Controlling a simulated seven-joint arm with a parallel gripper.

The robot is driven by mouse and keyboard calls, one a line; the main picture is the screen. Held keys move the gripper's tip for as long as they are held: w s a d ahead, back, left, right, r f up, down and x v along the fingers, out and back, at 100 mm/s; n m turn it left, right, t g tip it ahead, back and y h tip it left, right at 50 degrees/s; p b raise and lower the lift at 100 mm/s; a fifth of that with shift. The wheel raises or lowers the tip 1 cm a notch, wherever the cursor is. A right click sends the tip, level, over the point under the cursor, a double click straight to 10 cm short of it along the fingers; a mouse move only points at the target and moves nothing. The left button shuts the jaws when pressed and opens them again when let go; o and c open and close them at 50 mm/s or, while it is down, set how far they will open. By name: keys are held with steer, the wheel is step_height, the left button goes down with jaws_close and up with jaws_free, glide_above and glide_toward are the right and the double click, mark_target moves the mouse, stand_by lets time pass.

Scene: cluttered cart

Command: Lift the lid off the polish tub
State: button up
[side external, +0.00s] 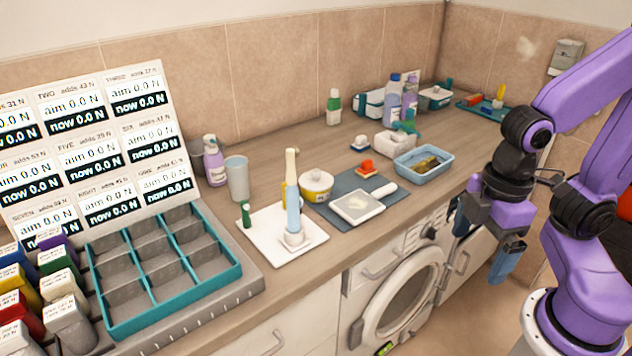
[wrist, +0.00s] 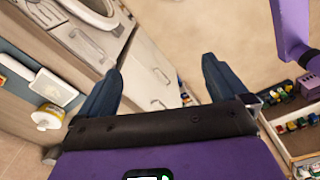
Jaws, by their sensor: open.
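A round yellow tub with a whitish lid (side external: 316,181), which looks like the polish tub, stands on the wooden counter behind the white tray. Its lid sits on top. It also shows at the left edge of the wrist view (wrist: 47,117). My gripper (side external: 485,238) hangs at the right, in front of the counter and well apart from the tub. In the wrist view my gripper's two dark blue fingers (wrist: 160,66) are spread with nothing between them.
A white tray (side external: 262,246) holds a tall blue-and-cream item. A grey mat (side external: 398,193) with a white dish lies right of the tub. A blue basin (side external: 423,178) and several bottles stand farther back. The washing machine (side external: 402,300) is below the counter.

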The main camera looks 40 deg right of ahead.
steer(key=w+a+r+n, duration=0.1)
steer(key=w+a+r, duration=0.15)
steer(key=w, duration=0.35)
steer(key=w+a+r, duration=0.2)
steer(key=w+a, duration=0.1)
steer(key=w, duration=0.2)
step_height(320, 180, up, 2)
steer(key=n, duration=0.4)
glide_above(315, 171)
step_height(315, 171, down, 11)
steer(key=shift+d+r, duration=0.15)
steer(key=shift+f, duration=2.95)
steer(key=c, duration=0.7)
